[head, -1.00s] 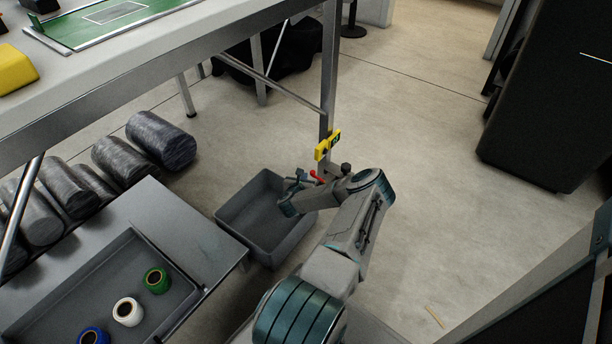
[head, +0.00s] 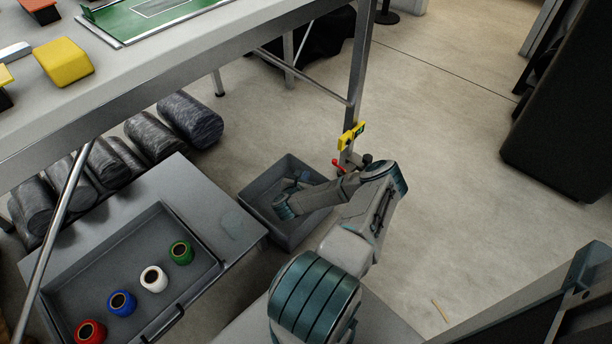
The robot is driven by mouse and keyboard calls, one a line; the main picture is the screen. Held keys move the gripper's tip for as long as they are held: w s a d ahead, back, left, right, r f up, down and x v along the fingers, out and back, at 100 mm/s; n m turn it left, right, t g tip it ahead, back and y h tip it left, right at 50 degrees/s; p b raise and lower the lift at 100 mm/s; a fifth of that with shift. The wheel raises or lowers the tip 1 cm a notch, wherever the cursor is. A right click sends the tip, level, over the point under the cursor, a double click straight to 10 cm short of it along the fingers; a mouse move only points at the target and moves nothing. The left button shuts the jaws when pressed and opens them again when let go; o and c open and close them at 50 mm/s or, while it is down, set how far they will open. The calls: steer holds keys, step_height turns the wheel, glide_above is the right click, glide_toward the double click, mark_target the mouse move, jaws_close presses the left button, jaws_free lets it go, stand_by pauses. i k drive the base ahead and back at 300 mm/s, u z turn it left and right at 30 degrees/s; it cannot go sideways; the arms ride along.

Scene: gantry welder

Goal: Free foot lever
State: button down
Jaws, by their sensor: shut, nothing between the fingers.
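A small red lever (head: 338,166) sits low on the table's metal leg (head: 360,75), just below a yellow tag (head: 348,138). I take it to be the foot lever; its lower part is hidden behind my arm. My gripper (head: 302,179) is small in the head view, over the grey bin, left of the red lever and apart from it in the picture. It is shut and holds nothing. My forearm covers part of the bin and the foot of the leg.
The grey bin (head: 252,205) stands on the floor beside a low bench (head: 190,190) with a tray (head: 135,240) of coloured spools. Dark rolls (head: 188,122) lie under the table (head: 150,88). A black cabinet (head: 560,130) stands at right.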

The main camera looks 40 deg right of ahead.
mark_target(334, 162)
steer(key=k, duration=1)
